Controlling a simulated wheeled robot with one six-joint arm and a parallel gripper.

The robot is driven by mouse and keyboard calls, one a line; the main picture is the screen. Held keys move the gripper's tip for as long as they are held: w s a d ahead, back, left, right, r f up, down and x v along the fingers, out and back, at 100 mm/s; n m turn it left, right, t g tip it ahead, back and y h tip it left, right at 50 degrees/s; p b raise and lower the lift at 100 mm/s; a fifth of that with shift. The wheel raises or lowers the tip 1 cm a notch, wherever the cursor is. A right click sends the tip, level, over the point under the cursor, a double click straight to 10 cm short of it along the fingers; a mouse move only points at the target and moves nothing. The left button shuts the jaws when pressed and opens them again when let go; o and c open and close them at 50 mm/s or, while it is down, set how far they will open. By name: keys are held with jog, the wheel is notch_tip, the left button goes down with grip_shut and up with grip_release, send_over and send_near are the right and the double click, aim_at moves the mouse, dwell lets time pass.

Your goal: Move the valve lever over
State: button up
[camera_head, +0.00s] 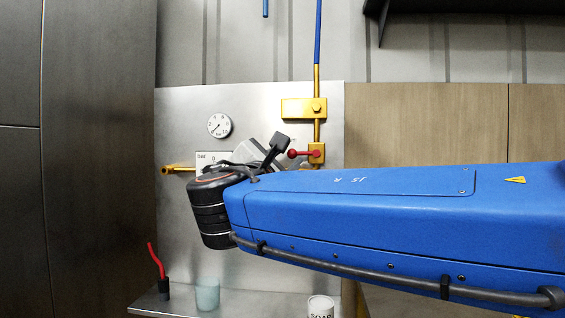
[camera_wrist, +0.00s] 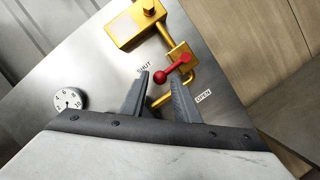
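The red valve lever (camera_wrist: 173,68) has a round ball end and sits on a brass valve (camera_wrist: 181,54). In the wrist view it slants from the valve down-left, its ball near the SHUT label (camera_wrist: 145,67); the OPEN label (camera_wrist: 203,97) is lower right. In the head view the lever (camera_head: 301,153) points left from the brass pipe. My gripper (camera_wrist: 160,78) is open, with the ball between its fingertips in the picture. I see no clear contact and cannot tell the depth. In the head view my gripper (camera_head: 277,145) is partly hidden by my arm.
A round gauge (camera_head: 219,125) is on the metal panel (camera_head: 260,105). A brass bracket (camera_head: 303,108) is above the lever. Below, a shelf (camera_head: 180,302) holds a greenish cup (camera_head: 207,294), a white soap container (camera_head: 320,306) and a dark holder with a red stick (camera_head: 157,262).

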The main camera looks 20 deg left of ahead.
jog(key=shift+w+r, duration=0.2)
jog(key=shift+w, duration=0.35)
jog(key=c, duration=0.5)
jog(key=shift+o, duration=0.2)
jog(key=shift+f, duration=0.2)
jog(key=shift+s+d+f, duration=0.1)
jog(key=shift+f, duration=0.55)
jog(key=shift+c, duration=0.7)
jog(key=shift+d+f, duration=0.4)
jog(key=shift+f, duration=0.4)
